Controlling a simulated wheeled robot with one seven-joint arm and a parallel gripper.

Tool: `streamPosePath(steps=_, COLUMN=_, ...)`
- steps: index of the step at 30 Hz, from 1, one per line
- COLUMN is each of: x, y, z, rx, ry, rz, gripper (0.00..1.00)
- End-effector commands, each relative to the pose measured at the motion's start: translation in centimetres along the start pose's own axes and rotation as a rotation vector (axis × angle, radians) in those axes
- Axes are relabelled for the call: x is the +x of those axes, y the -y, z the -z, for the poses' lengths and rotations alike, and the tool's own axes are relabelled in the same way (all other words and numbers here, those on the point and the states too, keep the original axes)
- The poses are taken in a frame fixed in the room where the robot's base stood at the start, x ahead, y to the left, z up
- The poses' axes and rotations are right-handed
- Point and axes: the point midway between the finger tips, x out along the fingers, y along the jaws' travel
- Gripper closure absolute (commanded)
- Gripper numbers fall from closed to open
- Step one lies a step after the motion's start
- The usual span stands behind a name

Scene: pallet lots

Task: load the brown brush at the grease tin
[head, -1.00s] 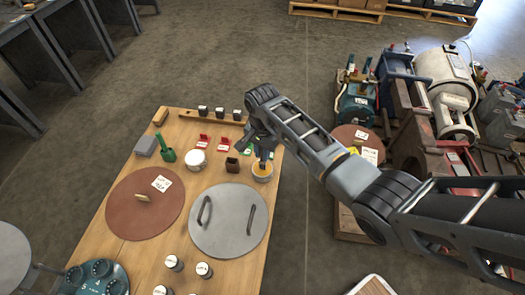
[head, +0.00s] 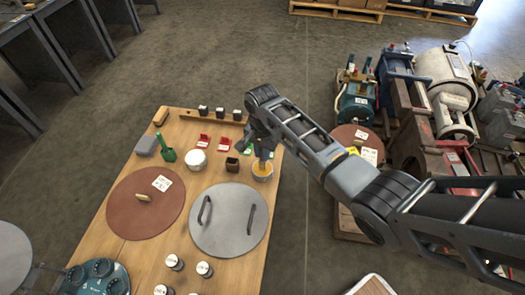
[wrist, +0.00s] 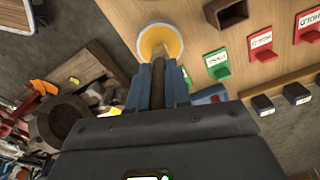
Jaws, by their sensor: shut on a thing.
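The grease tin (head: 262,171) is a pale round tin with yellow-orange grease, near the right edge of the wooden table. It also shows in the wrist view (wrist: 160,30), just beyond the fingertips. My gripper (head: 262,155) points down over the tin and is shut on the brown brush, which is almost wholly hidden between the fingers. In the wrist view my two fingers (wrist: 159,75) are close together, in line with the tin. Whether the bristles touch the grease I cannot tell. A brown square holder (head: 232,165) stands left of the tin; its hollow looks empty.
Left of the holder are a white-lidded tin (head: 195,160) and a green holder (head: 167,155) with a green handle. Red and green cards (head: 223,144) lie behind. A grey round lid (head: 229,222) lies in front. Machinery (head: 425,120) stands on pallets at right.

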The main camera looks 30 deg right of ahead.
Motion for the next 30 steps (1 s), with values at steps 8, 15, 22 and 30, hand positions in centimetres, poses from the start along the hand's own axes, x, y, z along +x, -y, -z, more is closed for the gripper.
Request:
streamPosePath(steps=8, x=0.0, y=-0.1, z=-0.1, rx=0.000, ry=0.002, rz=-0.003, gripper=1.00)
streamPosePath(steps=15, x=-1.7, y=-0.1, z=-0.1, rx=0.001, ry=0.002, rz=-0.002, gripper=1.00)
streamPosePath(steps=22, x=-3.3, y=0.0, z=-0.1, rx=0.000, ry=0.002, rz=-0.001, gripper=1.00)
streamPosePath(steps=30, x=-5.2, y=0.0, z=-0.1, rx=0.000, ry=0.001, rz=-0.002, gripper=1.00)
